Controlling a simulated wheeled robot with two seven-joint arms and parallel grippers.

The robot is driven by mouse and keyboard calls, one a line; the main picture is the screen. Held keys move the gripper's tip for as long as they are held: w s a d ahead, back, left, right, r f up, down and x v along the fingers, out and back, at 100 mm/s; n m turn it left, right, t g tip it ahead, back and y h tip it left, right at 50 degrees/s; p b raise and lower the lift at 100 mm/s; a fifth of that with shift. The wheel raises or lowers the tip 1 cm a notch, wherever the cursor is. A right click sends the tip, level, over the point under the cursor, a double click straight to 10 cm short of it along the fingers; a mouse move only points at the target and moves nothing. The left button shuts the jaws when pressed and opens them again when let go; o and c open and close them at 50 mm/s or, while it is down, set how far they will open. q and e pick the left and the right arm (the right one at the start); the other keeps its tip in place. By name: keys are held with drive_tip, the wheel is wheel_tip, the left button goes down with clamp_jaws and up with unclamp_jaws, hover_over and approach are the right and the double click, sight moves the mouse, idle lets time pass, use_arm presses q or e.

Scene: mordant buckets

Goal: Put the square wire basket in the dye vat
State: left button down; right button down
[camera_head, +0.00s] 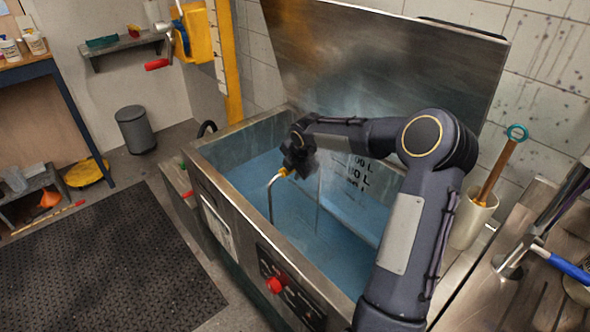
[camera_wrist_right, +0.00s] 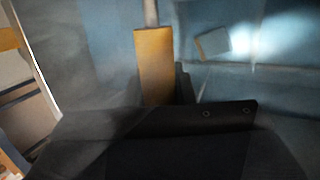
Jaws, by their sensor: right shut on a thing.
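The dye vat (camera_head: 228,131) is a steel tank with its lid raised, part filled with blue liquid (camera_head: 320,230). My right arm reaches over it from the right. My right gripper (camera_head: 290,167) is shut on a yellow-orange grip (camera_head: 282,173), inside the vat's outline and above the liquid. A thin bent metal rod (camera_head: 270,200) runs from the grip down to the liquid. The grip (camera_wrist_right: 154,65) also shows in the right wrist view, with a metal rod beyond it. No square wire mesh is visible; whatever hangs below the rod is hidden. My left gripper is out of view.
The raised lid (camera_head: 390,70) stands behind the vat. A white pot (camera_head: 474,217) with a wooden-handled tool is right of my arm, beside a bench with metal tools. A control panel with a red knob (camera_head: 275,285) is on the vat's front. A dark mat (camera_head: 110,260) covers the floor.

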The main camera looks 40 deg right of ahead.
drive_tip(key=c, duration=1.2)
unclamp_jaws()
drive_tip(key=v, duration=1.2)
drive_tip(key=s+a+f+m+y, duration=0.1)
drive_tip(key=s+a+m+y, duration=0.1)
drive_tip(key=s+a+m, duration=0.8)
drive_tip(key=s+a+f+m+y, duration=0.1)
drive_tip(key=s+a+m+y, duration=0.2)
drive_tip(key=s+a+m, duration=0.7)
drive_tip(key=s+a, duration=0.1)
drive_tip(key=s, duration=0.6)
drive_tip(key=shift+s+f+t, duration=0.2)
drive_tip(key=shift+f+t, duration=0.05)
drive_tip(key=shift+t, duration=0.15)
drive_tip(key=shift+a, duration=0.1)
